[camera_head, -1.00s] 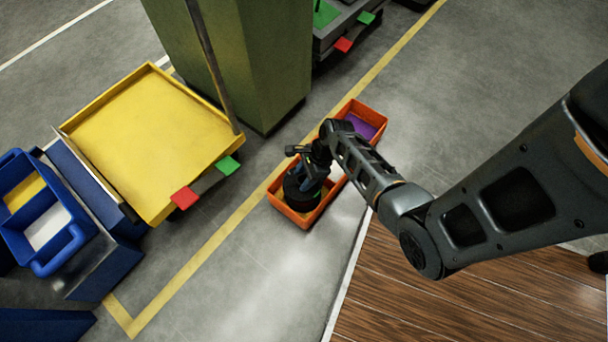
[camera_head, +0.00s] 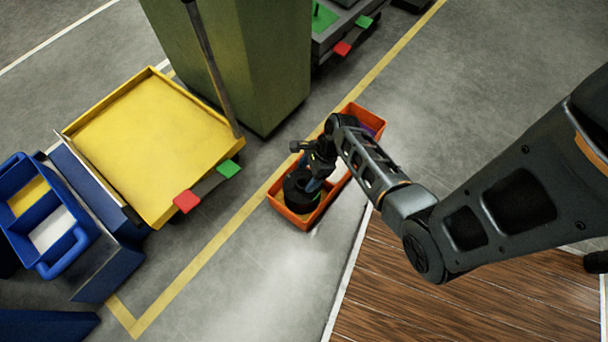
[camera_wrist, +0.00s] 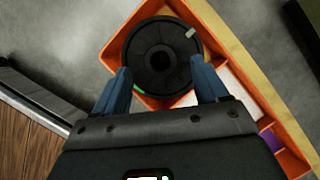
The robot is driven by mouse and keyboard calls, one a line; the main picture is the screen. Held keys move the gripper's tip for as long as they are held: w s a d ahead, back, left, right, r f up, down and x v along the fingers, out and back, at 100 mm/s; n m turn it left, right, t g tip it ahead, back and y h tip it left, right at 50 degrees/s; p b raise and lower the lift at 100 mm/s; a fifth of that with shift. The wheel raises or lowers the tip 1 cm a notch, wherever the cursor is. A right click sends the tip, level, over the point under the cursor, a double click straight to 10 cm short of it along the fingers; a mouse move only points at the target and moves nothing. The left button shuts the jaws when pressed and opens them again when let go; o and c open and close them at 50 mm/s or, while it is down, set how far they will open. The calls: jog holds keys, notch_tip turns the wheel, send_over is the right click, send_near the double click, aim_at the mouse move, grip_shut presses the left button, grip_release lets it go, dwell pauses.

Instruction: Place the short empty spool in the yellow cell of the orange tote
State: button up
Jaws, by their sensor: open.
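The black spool (camera_wrist: 160,45) lies flat inside the near end cell of the orange tote (camera_wrist: 233,52), with its hub hole facing up in the wrist view. In the head view the dark spool (camera_head: 301,192) sits in the tote's lower-left end, and the tote (camera_head: 313,222) rests on the floor. My gripper (camera_wrist: 160,80) is open, its two blue fingers apart at the spool's near edge, with nothing between them that I can see gripped. In the head view my gripper (camera_head: 314,182) is above the spool and partly hides it. The cell's floor colour is mostly hidden under the spool.
A yellow tray cart (camera_head: 150,140) with red and green tabs stands left, beside a green pillar (camera_head: 250,60). A blue tote (camera_head: 75,240) with yellow and white cells stands at far left. The tote's far cell has a purple floor (camera_wrist: 270,140). Open grey floor lies below the tote.

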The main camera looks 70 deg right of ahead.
jog(key=p+v, duration=0.3)
jog(key=v, duration=0.6)
jog(key=s+a+r+n+t+h, duration=0.3)
jog(key=s+a+r+n+h, duration=0.35)
jog(key=a+n, duration=0.55)
jog(key=s+a+r+n+t+y, duration=0.1)
jog(key=r+n, duration=0.4)
jog(key=r, duration=0.5)
jog(key=s+a+r+n+t+y, duration=0.1)
jog(key=s+a+r+n+t, duration=0.2)
jog(key=r, duration=0.7)
jog(key=s+a+r+n+t+y, duration=0.1)
jog(key=a+r+n+t, duration=0.3)
jog(key=r+n, duration=0.4)
notch_tip(320, 180, up, 2)
jog(key=shift+s+a+r, duration=0.1)
jog(key=shift+s+a, duration=0.3)
jog(key=shift+s, duration=0.05)
